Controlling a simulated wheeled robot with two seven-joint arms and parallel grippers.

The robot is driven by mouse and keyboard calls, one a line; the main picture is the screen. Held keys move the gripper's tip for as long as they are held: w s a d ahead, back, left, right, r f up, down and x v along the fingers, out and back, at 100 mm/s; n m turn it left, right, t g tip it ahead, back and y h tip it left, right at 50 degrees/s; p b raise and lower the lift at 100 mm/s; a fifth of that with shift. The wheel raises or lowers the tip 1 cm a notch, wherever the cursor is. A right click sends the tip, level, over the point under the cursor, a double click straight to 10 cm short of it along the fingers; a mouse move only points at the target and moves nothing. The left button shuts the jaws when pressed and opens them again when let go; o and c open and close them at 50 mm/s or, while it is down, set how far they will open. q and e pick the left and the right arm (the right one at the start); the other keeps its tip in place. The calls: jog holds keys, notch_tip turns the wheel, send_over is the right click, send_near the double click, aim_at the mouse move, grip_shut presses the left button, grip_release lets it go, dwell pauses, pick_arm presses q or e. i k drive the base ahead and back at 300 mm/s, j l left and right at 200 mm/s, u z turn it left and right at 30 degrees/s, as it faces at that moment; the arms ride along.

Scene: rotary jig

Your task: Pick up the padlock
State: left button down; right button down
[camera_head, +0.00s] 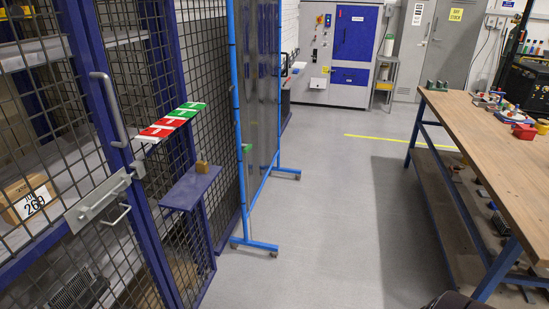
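A small brass-coloured block that looks like the padlock (202,167) sits on a narrow purple shelf (187,190) fixed to the mesh cage, left of the picture's middle. Its shackle cannot be made out at this size. A grey metal latch (98,197) with a bar handle crosses the edge of the cage door at the left. Neither of my grippers is in view, and nothing touches the block.
A red and green sign plate (172,122) juts out above the shelf. A blue-framed screen on castors (262,246) stands just right of it. A wooden workbench (490,135) with tools fills the right side. The grey floor (340,220) between is clear.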

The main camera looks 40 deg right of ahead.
aim_at(201, 166)
jog(key=z, duration=0.75)
jog(key=i+l+u, duration=0.1)
jog(key=u, duration=0.3)
jog(key=i+l+u, duration=0.1)
jog(key=u, duration=0.25)
jog(key=l+u, duration=0.2)
jog(key=u, duration=0.2)
jog(key=i+l+u, duration=0.2)
jog(key=l+u, duration=0.2)
jog(key=l, duration=0.8)
jog(key=l+u, duration=0.4)
jog(key=l, duration=0.85)
jog(key=i, duration=0.05)
